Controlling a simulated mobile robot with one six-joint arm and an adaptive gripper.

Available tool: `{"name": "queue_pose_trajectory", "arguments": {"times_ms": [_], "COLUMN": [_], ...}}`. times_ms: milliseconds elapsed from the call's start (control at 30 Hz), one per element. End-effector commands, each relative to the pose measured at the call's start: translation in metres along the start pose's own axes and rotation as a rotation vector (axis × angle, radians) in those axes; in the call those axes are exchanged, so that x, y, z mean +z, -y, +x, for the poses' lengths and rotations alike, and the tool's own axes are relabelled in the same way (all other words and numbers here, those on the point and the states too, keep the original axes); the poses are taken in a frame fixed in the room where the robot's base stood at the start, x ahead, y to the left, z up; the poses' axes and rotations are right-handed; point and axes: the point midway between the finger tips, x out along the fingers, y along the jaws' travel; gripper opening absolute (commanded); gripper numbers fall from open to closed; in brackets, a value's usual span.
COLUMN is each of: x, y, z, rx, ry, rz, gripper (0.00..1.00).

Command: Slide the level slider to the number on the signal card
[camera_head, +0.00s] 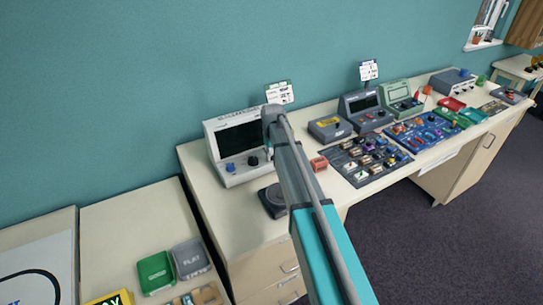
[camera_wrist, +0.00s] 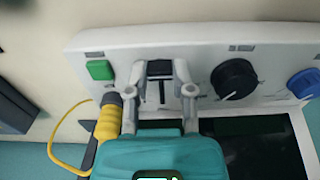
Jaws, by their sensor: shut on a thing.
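The white console (camera_head: 214,131) stands on the bench against the wall, and its panel (camera_wrist: 205,65) fills much of the wrist view. The level slider has a dark cap (camera_wrist: 160,68) in a narrow slot in this panel. My gripper (camera_wrist: 160,72) is shut on the cap, with one finger on each side of it. In the head view my arm hides the gripper and the slider. A white card (camera_head: 280,93) stands behind the console and another card (camera_head: 368,70) stands farther right. I cannot tell which is the signal card or read a number.
Beside the slider are a green button (camera_wrist: 100,70), a black knob (camera_wrist: 234,79) and a blue knob (camera_wrist: 303,83). A yellow plug-like piece (camera_wrist: 108,122) with a cable lies close to my gripper. Several other devices and part trays fill the bench to the right.

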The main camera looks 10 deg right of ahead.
Motion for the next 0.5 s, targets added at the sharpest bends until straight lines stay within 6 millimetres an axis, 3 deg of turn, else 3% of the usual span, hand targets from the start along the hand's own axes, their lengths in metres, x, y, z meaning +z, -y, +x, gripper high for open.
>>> {"name": "queue_pose_trajectory", "arguments": {"times_ms": [233, 500], "x": [-0.007, -0.043], "y": [0.0, 0.0], "z": [0.0, 0.0], "rx": [-0.001, -0.001], "ry": [0.0, 0.0], "rz": [0.0, -0.001], "gripper": [0.0, 0.0]}}
